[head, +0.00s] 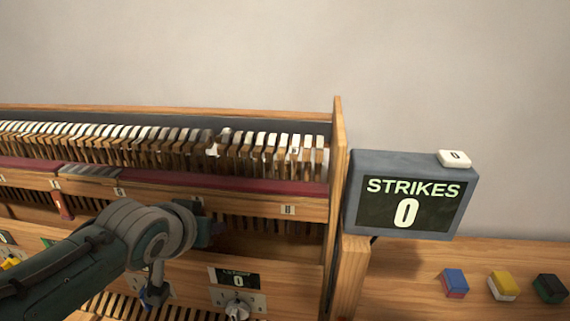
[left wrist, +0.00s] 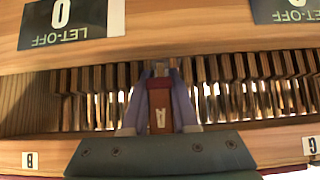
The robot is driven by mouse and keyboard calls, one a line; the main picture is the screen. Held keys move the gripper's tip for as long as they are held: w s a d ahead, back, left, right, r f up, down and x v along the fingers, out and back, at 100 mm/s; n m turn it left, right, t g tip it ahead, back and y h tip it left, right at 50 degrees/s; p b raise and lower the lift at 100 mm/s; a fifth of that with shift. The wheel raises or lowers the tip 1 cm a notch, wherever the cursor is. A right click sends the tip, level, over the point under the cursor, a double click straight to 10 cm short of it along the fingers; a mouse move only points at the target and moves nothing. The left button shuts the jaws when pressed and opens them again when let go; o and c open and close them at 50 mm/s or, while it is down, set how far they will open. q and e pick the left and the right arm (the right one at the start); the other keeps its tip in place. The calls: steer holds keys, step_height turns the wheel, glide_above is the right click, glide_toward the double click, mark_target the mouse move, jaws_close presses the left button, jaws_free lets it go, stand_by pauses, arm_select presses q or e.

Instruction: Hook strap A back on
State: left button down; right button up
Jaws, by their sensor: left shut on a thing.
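Strap A (left wrist: 158,100) is a short dark red strap with a white tag lettered A. In the left wrist view it lies between the two purple-grey fingers of my left gripper (left wrist: 160,112), which is shut on it. A darker piece shows at the strap's far end. Whether the strap is on a hook cannot be told. In the head view my left gripper (head: 212,228) is at the wooden rail (head: 250,200) below the keys, mostly behind my own wrist; the strap is hidden there. My right gripper is not in view.
Another red strap (head: 62,205) hangs from the rail at the left. A row of wooden slats (left wrist: 235,95) lies behind the strap. A LET-OFF panel (head: 238,280) with a knob is below. A STRIKES box (head: 408,193) reading 0 stands right, beside coloured blocks (head: 502,286).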

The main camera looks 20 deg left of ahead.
arm_select(q)
steer(key=shift+s+d+f+g+p, duration=0.1)
steer(key=shift+s+g+p, duration=0.35)
steer(key=shift+g+p, duration=0.4)
steer(key=shift+f, duration=0.1)
steer(key=c, duration=0.7)
jaws_free()
steer(key=p+v, duration=0.3)
steer(key=v, duration=0.5)
steer(key=shift+s+r, duration=0.15)
steer(key=shift+r, duration=0.25)
steer(key=shift+s+r, duration=0.45)
